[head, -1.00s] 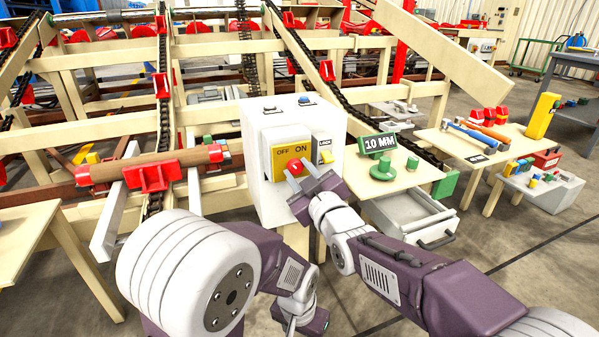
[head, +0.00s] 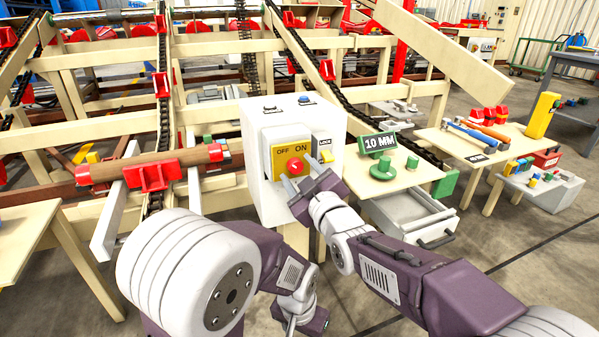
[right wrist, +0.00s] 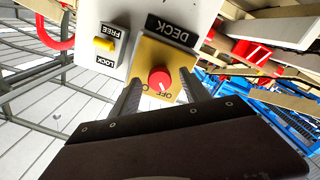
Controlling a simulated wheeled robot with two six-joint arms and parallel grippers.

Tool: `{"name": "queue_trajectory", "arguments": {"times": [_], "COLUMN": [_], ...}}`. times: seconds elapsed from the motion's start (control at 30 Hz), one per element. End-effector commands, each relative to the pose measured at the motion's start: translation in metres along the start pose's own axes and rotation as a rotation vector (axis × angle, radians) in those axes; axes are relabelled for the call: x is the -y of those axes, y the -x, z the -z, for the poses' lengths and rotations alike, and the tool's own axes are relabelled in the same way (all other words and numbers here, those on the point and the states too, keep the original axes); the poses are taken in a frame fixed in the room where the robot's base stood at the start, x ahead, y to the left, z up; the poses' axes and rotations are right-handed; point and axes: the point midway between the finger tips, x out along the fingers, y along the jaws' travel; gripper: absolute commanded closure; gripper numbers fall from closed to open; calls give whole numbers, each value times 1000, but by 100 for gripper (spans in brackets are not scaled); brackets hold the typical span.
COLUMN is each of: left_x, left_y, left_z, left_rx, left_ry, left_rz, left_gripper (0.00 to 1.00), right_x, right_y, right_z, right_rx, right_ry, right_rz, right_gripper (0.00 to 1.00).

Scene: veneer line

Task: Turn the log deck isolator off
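The log deck isolator is a yellow plate (head: 279,157) marked OFF and ON on a pale box (head: 269,194), with a red knob (head: 295,166). In the right wrist view the plate has a DECK label (right wrist: 172,32) above the knob (right wrist: 160,80). My right gripper (head: 299,177) is open at the knob. Its fingers (right wrist: 160,92) stand on either side with gaps, so it does not grip the knob. The knob's pale mark appears to point towards OFF. My left gripper (head: 308,322) is low in the head view, its fingers unclear.
A yellow lock switch (head: 327,156) sits on the box's right part, with LOCK and FREE labels in the wrist view. Buttons are on the box's top. A table (head: 404,184) with a 10 MM sign (head: 379,142) and open drawer (head: 420,217) stands close right. A log (head: 150,165) lies left.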

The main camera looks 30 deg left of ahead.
Motion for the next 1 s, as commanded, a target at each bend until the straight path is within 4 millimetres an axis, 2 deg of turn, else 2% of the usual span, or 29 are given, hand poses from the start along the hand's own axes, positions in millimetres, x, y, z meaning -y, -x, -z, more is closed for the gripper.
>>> {"name": "queue_trajectory", "arguments": {"times": [0.27,0.37,0.7,0.83,1.0], "left_x": [0,0,0,0,0], "left_y": [2,6,24,25,25], "left_z": [0,1,2,3,2], "left_rx": [0,0,0,0,0], "left_ry": [0,0,0,0,0], "left_rz": [0,0,0,0,0], "left_gripper": [47,47,47,47,47], "right_x": [-1,-2,-2,-1,0], "right_y": [4,16,79,90,91], "right_z": [1,2,2,1,0], "right_rx": [-1,0,0,0,-1], "right_ry": [-1,-1,-1,-1,-1], "right_rz": [-1,0,-1,-1,-1], "right_gripper": [46,46,46,46,46]}}
